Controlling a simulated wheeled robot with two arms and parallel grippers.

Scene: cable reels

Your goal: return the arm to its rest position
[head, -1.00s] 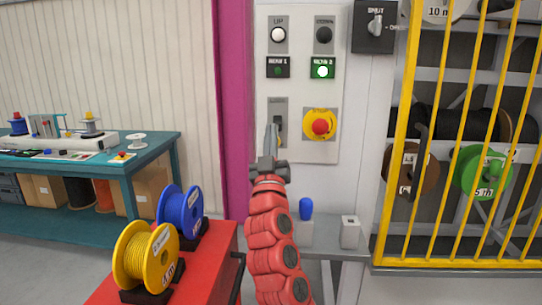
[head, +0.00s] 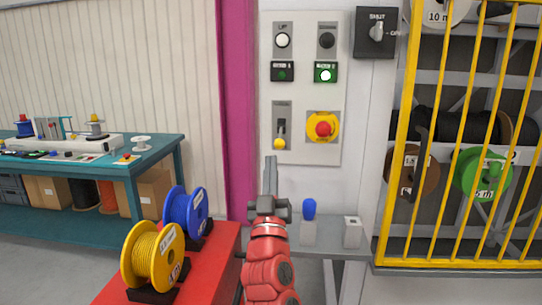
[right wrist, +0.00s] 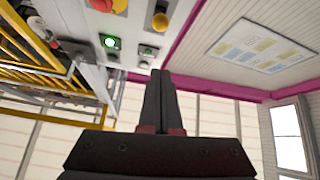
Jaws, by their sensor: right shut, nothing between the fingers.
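My right gripper (head: 270,165) is at the end of the red arm, in front of the wall panel (head: 297,152) and below its lever switch. Its fingers are together, point upward and hold nothing; they also show closed in the right wrist view (right wrist: 160,85). The lever switch (head: 281,135) has a yellow knob (head: 279,144) at its lower end. The gripper stands apart from it in the head view. The right indicator (head: 325,73) glows green. My left gripper is not in view.
A red cart (head: 215,262) with a yellow reel (head: 154,255) and a blue reel (head: 186,212) stands at lower left. A grey shelf (head: 335,248) holds a blue-topped piece (head: 309,222). A yellow cage (head: 460,264) stands at right, a teal bench (head: 150,157) at left.

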